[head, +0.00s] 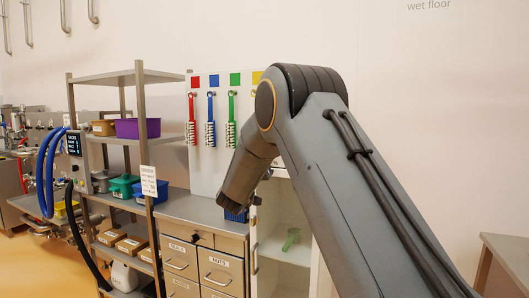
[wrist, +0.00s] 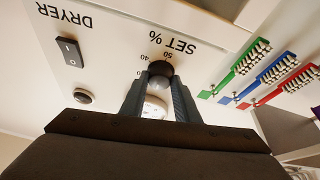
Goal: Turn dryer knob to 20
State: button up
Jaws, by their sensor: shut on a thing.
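The dryer panel (wrist: 110,60) is white and appears upside down in the wrist view, with the words DRYER and SET %. The dryer knob (wrist: 160,69) is dark and round, beside the dial marks 50 and 40. My gripper (wrist: 159,82) has its two fingers on either side of the knob and is shut on it. Other dial marks are partly hidden by the fingers, and I cannot read where the knob points. In the head view, my arm hides the fingers and the knob.
A black rocker switch (wrist: 70,51) and a round button (wrist: 84,96) sit on the same panel. Green, blue and red brushes (head: 210,120) hang on a board at the left. A steel drawer counter (head: 200,212) and a shelf rack (head: 142,130) stand left of my arm.

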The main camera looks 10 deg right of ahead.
jog(key=shift+n+t+y, duration=0.3)
jog(key=shift+n+y, duration=0.2)
jog(key=shift+n, duration=0.5)
jog(key=o, duration=1)
jog(key=shift+o, duration=0.2)
jog(key=shift+s, duration=0.1)
jog(key=b+v, duration=0.2)
jog(key=v, duration=0.5)
jog(key=shift+s+a, duration=0.2)
jog(key=shift+s, duration=0.05)
jog(key=shift+f, duration=0.15)
